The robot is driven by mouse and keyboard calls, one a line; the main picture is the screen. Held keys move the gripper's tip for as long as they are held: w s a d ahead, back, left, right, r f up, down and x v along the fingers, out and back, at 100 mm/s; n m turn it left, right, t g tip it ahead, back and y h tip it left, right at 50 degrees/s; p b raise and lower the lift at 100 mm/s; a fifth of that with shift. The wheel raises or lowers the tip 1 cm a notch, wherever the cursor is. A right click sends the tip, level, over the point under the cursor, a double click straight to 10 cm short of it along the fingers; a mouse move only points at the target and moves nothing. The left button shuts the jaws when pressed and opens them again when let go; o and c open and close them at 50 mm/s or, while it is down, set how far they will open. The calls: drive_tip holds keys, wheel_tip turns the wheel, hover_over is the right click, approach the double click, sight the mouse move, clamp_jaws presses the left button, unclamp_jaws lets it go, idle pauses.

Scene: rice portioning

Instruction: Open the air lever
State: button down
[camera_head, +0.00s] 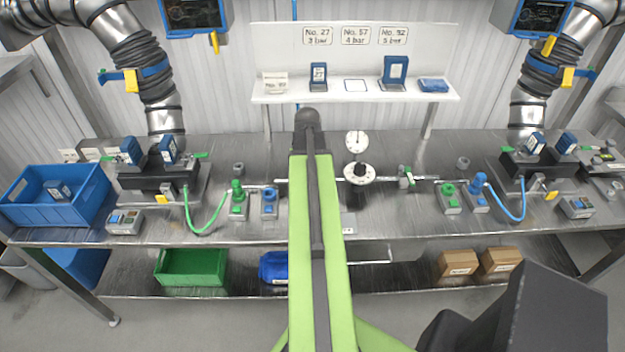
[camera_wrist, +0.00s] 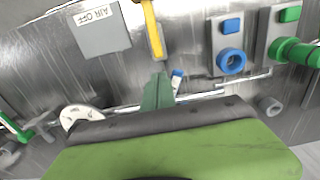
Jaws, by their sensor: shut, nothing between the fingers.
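A yellow air lever (camera_wrist: 153,30) shows at the top of the wrist view, set crosswise to the pipe. Beside it on the left is a grey plate reading "AIR OFF" (camera_wrist: 100,30). A bit of this plate shows in the head view (camera_head: 348,223), just right of my arm. My gripper (camera_wrist: 158,78) appears as a narrow teal wedge, shut and empty, close to the lever's lower end in the picture. I cannot tell whether it touches the lever. In the head view my arm hides the lever and my gripper.
A blue fitting (camera_wrist: 230,55) and a green fitting (camera_wrist: 285,45) stand right of the lever in the wrist view. A white round gauge (camera_head: 357,142) stands behind on the pipe. A shelf with number cards (camera_head: 290,97) is at the back. A blue bin (camera_head: 85,212) is left.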

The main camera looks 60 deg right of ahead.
drive_tip(key=shift+w+a, duration=0.2)
drive_tip(key=shift+w, duration=0.35)
drive_tip(key=shift+w+a, duration=0.15)
drive_tip(key=shift+w, duration=0.35)
drive_tip(key=shift+w, duration=1.25)
drive_tip(key=shift+w+d, duration=0.25)
drive_tip(key=shift+w, duration=0.7)
